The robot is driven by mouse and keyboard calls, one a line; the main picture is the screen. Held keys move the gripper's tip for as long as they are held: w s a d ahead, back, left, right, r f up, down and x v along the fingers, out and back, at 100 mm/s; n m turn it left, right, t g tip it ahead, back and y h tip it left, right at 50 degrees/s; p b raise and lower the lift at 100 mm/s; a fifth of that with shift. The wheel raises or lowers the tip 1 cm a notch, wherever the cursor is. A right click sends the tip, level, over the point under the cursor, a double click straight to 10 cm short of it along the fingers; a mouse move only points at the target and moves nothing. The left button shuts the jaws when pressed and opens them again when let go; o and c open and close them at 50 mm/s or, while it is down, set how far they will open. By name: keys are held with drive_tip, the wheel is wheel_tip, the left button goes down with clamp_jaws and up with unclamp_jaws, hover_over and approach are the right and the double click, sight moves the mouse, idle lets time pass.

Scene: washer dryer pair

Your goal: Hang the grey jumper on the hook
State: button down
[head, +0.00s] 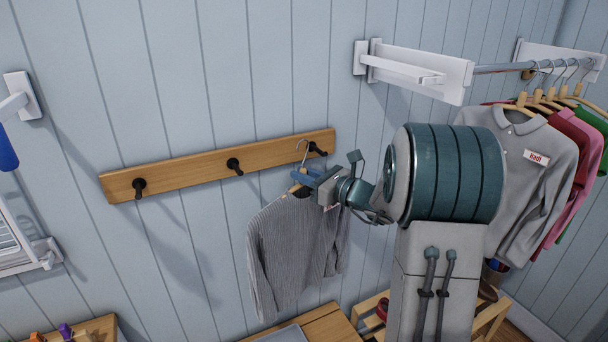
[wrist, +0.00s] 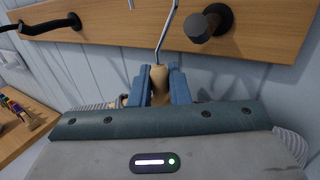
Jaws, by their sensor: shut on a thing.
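The grey jumper (head: 289,245) hangs from a wooden hanger with a metal hook (head: 303,148). My gripper (head: 305,178) is shut on the neck of the hanger; in the wrist view its blue fingers (wrist: 160,88) clasp the wooden neck (wrist: 159,80). A wooden rail on the wall (head: 190,175) bears three black hooks. The right hook (head: 318,149) is just to the right of the hanger's metal hook. In the wrist view the metal hook (wrist: 166,30) rises left of a black hook (wrist: 208,24). Its upper end is cut off there, so I cannot tell if they touch.
The middle hook (head: 234,166) and left hook (head: 139,188) are empty. Shirts on hangers, a grey one (head: 528,165) in front, hang from a metal rail (head: 505,68) at the right. A white bracket (head: 418,72) juts out above my arm. Wooden furniture (head: 318,325) stands below the jumper.

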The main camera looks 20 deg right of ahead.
drive_tip(key=shift+t+b, duration=0.3)
drive_tip(key=shift+b, duration=0.25)
drive_tip(key=shift+s+f+m+t+h+b, duration=0.15)
drive_tip(key=shift+m+t+h+b, duration=0.25)
drive_tip(key=shift+m+h+b, duration=0.35)
drive_tip(key=shift+m+t+h+b, duration=0.4)
drive_tip(key=shift+m+h+b, duration=0.05)
drive_tip(key=shift+h+b, duration=0.35)
drive_tip(key=shift+s+a+r, duration=0.1)
drive_tip(key=shift+a+r, duration=0.1)
drive_tip(key=shift+s+a+b, duration=0.5)
drive_tip(key=shift+a+b, duration=1)
drive_tip(key=shift+a, duration=0.9)
drive_tip(key=shift+s+a+b, duration=0.45)
drive_tip(key=shift+a+b, duration=1.05)
drive_tip(key=shift+a, duration=0.9)
drive_tip(key=shift+s+a+b, duration=0.5)
drive_tip(key=shift+a+b, duration=1)
drive_tip(key=shift+a, duration=0.9)
drive_tip(key=shift+r, duration=0.1)
drive_tip(key=shift+f, duration=0.2)
